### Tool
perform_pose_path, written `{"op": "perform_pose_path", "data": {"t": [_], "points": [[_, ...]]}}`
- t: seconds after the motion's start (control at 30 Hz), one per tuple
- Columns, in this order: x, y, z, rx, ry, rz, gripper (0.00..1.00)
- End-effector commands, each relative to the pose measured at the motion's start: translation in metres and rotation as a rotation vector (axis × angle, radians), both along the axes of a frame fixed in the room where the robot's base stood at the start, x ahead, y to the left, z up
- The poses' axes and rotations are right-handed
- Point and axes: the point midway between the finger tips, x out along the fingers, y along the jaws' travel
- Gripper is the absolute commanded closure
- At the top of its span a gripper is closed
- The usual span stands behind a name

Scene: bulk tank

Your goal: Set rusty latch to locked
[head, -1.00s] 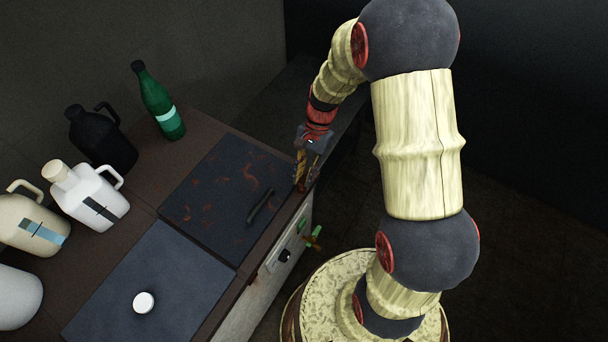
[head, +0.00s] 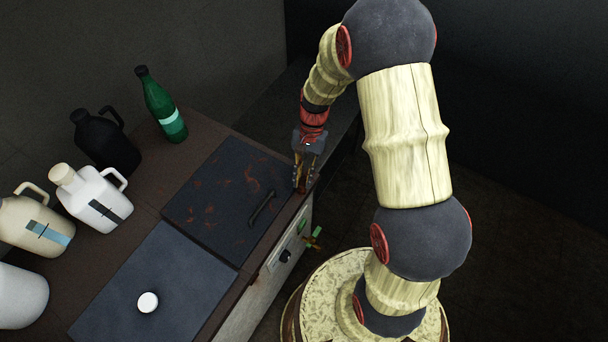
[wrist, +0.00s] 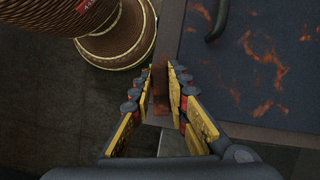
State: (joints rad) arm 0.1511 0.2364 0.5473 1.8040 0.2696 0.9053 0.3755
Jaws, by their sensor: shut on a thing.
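The rusty latch (wrist: 161,84) is a small rust-brown piece at the edge of the tank top, beside the rust-streaked dark lid (head: 215,205). In the wrist view it shows between the two fingers of my gripper (wrist: 161,72), which is shut on it. In the head view my gripper (head: 302,185) points down at the right edge of the tank top, near the lid's far right corner. The fingers hide most of the latch there, so I cannot tell its setting.
A second dark lid (head: 150,285) with a white knob lies nearer. A green bottle (head: 163,105), a black jug (head: 108,145), a white jug (head: 90,200) and a beige jug (head: 35,225) stand at the left. A control panel (head: 287,250) and a tap (head: 313,238) are on the tank's side.

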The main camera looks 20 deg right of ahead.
Motion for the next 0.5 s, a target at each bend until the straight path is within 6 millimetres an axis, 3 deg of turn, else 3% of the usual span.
{"op": "perform_pose_path", "data": {"t": [0.5], "points": [[0.0031, 0.0073, 0.0036, 0.001, 0.002, 0.490, 1.00]]}}
